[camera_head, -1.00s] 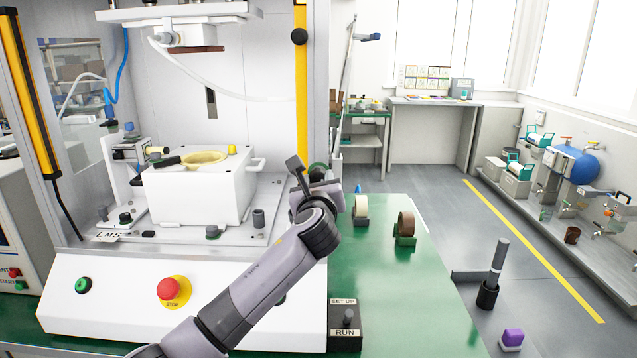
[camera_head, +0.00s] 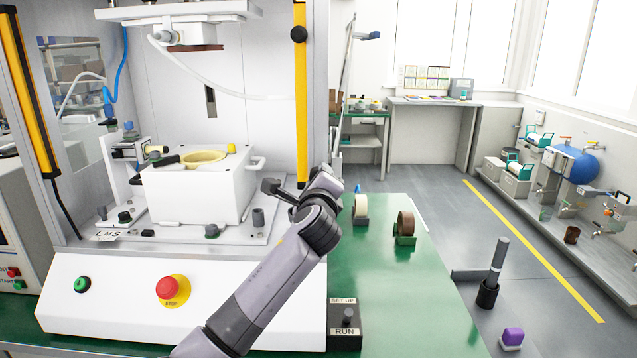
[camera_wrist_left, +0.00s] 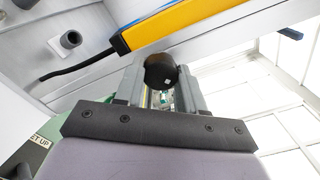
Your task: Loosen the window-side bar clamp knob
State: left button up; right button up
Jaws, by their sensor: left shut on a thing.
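A round dark knob (camera_wrist_left: 160,72) sits between the two fingers of my left gripper (camera_wrist_left: 161,88) in the left wrist view. The fingers are shut on it, one on each side. In the head view my left arm reaches up to the right edge of the press base, beside the yellow-and-black post. The wrist end (camera_head: 323,183) covers the fingers and the knob there. The bar clamp behind the knob is mostly hidden, so I cannot tell how loose the knob is. My right gripper is not in view.
A white block (camera_head: 196,195) stands on the press plate, and a grey peg (camera_head: 258,217) rises near my wrist. A yellow post (camera_head: 300,95) is close behind. A red stop button (camera_head: 168,288) faces front.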

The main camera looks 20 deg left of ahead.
pick_arm(q)
jog(key=shift+r+n+b, duration=0.2)
jog(key=shift+n+b, duration=1.4)
jog(key=shift+n, duration=3.4)
jog(key=o, duration=1.1)
jog(key=shift+w, duration=0.1)
jog(key=shift+c, duration=0.2)
jog(key=shift+f, duration=0.1)
jog(key=v, duration=0.7)
jog(key=shift+b, duration=0.4)
